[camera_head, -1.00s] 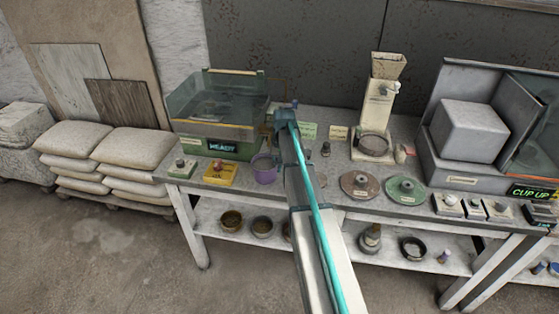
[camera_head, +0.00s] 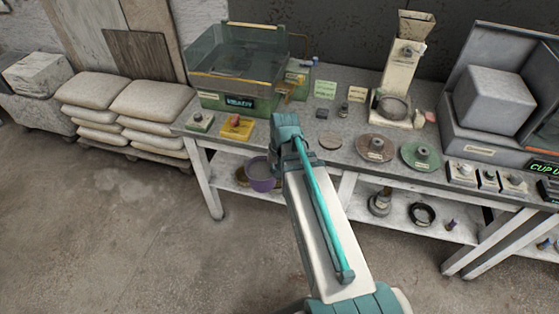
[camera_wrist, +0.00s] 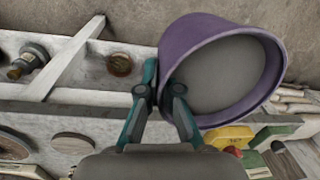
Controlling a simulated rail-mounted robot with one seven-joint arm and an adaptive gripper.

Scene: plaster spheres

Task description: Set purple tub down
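The purple tub (camera_wrist: 231,24) hangs from my gripper (camera_wrist: 164,75) in the wrist view, with a smooth grey fill or inside surface showing. One finger is outside its wall and the other inside its rim, so the gripper is shut on the tub's side. In the head view the tub (camera_head: 262,184) is in front of the workbench (camera_head: 340,155), below the level of its top. My arm hides the tub's right side and the fingers there.
The lower shelf (camera_head: 345,197) holds a dark ring (camera_head: 422,214), a small pot (camera_head: 380,203) and a bowl partly behind the tub. The benchtop carries a glass-walled box (camera_head: 235,68), yellow block (camera_head: 237,128) and round discs (camera_head: 375,148). Open floor lies in front; stacked sacks (camera_head: 150,102) stand left.

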